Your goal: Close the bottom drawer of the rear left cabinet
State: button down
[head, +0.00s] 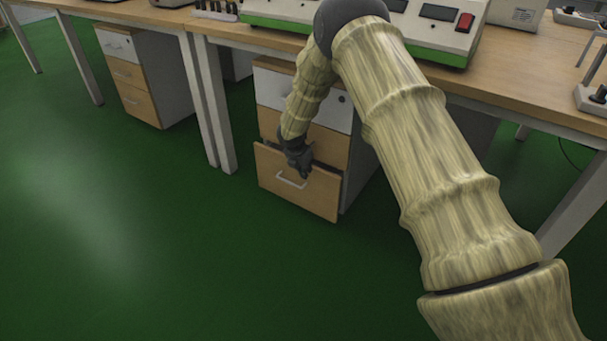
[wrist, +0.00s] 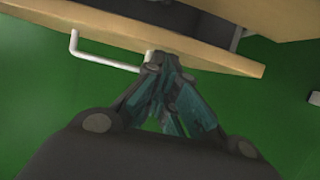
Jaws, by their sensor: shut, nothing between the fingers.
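The cabinet (head: 268,88) under the desk has a white-fronted top drawer and wooden-fronted drawers below. Its bottom drawer (head: 318,195) stands partly open, with a gap behind the top edge of its front. The drawer's white bar handle (head: 290,181) is on the front face; the handle also shows in the wrist view (wrist: 100,59). My gripper (head: 305,172) is shut and empty, at the upper part of the drawer front, close to the handle. In the wrist view my gripper's fingertips (wrist: 160,62) are at the drawer front (wrist: 215,57); whether they touch it I cannot tell.
Another drawer cabinet (head: 130,75) stands further left under a desk, its drawers looking shut. White desk legs (head: 205,100) stand between the two cabinets. Bench instruments (head: 435,25) sit on the desk top. The green floor (head: 150,230) in front is clear.

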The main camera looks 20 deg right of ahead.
dwell(0.3)
jog(key=shift+w+d+r+p, duration=0.15)
jog(key=shift+w+d+p, duration=0.4)
jog(key=shift+p, duration=0.5)
jog(key=shift+w+d+f+p, duration=0.2)
jog(key=shift+w+d+p, duration=0.05)
jog(key=shift+d+p, duration=0.25)
